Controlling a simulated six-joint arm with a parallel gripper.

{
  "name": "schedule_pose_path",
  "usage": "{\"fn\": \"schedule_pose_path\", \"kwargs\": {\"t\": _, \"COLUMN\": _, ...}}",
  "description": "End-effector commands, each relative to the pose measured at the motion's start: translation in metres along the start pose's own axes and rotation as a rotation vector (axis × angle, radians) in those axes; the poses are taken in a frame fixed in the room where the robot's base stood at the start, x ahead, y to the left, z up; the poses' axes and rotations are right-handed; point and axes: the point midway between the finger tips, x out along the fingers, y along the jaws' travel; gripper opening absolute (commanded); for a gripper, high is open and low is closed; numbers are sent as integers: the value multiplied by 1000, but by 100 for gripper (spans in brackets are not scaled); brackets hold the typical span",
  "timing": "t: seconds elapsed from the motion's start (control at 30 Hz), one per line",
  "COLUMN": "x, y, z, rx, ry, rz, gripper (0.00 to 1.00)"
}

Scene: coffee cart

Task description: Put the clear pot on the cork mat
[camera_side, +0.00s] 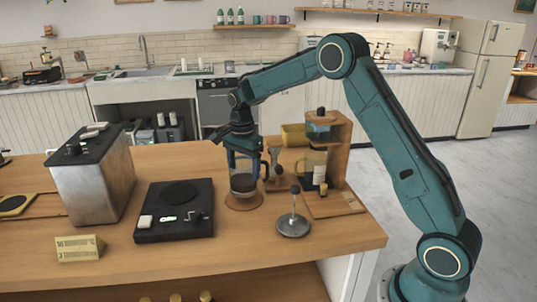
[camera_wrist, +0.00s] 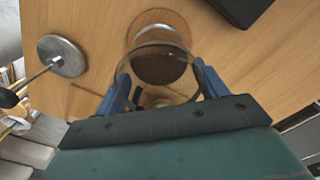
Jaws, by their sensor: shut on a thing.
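The clear pot (camera_side: 243,183) is a glass vessel with dark coffee in its bottom. My gripper (camera_side: 242,152) is shut on it from above. The pot is upright, over or on the round cork mat (camera_side: 243,203); I cannot tell whether its base touches the mat. In the wrist view the pot (camera_wrist: 160,68) is between the fingers of my gripper (camera_wrist: 165,92), and the cork mat (camera_wrist: 160,20) shows past its far rim. The rest of the mat is hidden by the pot.
A black scale (camera_side: 175,212) is left of the mat, with a metal box (camera_side: 92,180) behind it. A tamper with a round metal base (camera_side: 293,227) stands close at front right. A wooden brewing stand (camera_side: 340,150) is at right. The front tabletop is mostly clear.

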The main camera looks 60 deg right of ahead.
Motion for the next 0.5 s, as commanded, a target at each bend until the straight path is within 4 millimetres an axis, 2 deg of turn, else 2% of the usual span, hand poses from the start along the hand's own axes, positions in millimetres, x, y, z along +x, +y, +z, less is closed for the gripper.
{"fn": "schedule_pose_path", "kwargs": {"t": 0.2, "x": 24, "y": 0, "z": 0, "rx": 0, "ry": 0, "rz": 1, "gripper": 39}}
{"fn": "schedule_pose_path", "kwargs": {"t": 0.5, "x": 28, "y": 0, "z": 0, "rx": 0, "ry": 0, "rz": -2, "gripper": 39}}
